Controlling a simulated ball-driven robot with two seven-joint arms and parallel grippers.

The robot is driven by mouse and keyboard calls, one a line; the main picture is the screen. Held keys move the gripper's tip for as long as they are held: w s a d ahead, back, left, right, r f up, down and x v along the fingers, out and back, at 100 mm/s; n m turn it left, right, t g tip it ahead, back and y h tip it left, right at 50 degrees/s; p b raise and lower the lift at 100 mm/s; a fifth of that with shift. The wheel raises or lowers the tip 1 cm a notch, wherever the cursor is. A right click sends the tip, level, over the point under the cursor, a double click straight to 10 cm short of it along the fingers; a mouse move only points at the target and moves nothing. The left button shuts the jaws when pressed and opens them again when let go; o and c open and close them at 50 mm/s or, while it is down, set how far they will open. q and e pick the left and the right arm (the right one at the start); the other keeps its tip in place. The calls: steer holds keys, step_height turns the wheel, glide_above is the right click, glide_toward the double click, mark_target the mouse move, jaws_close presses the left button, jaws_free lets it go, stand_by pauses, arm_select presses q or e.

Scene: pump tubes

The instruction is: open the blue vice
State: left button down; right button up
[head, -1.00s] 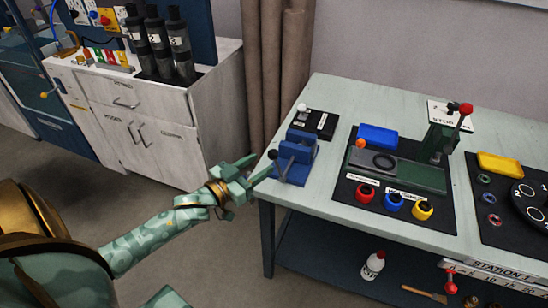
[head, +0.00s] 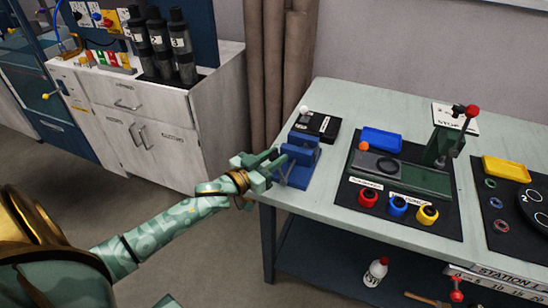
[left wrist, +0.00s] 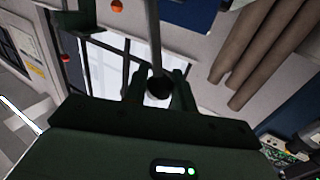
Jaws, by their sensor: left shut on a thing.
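The blue vice (head: 304,158) stands at the left front corner of the pale green table. My left gripper (head: 274,166) is at the left side of the vice, at its handle. In the left wrist view, a dark handle bar (left wrist: 153,40) with a black ball end (left wrist: 159,88) lies between the two fingers, and the gripper is shut on it. In the head view the fingers mostly hide the handle. How far apart the vice jaws are is too small to tell. My right gripper is not in view.
A black box (head: 318,127) with a white knob stands just behind the vice. A white cabinet (head: 165,130) stands at the left, with open floor in between.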

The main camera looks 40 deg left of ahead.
arm_select(q)
steer(key=shift+a+f+n, duration=0.1)
steer(key=shift+a+n, duration=0.15)
steer(key=shift+n, duration=0.15)
steer(key=a+n, duration=0.1)
steer(key=f+n+t, duration=0.1)
steer(key=n, duration=0.1)
steer(key=a+f+n+t, duration=0.1)
steer(key=shift+s+a+n, duration=0.3)
steer(key=shift+s, duration=0.1)
steer(key=c, duration=1.2)
jaws_free()
steer(key=shift+o, duration=0.2)
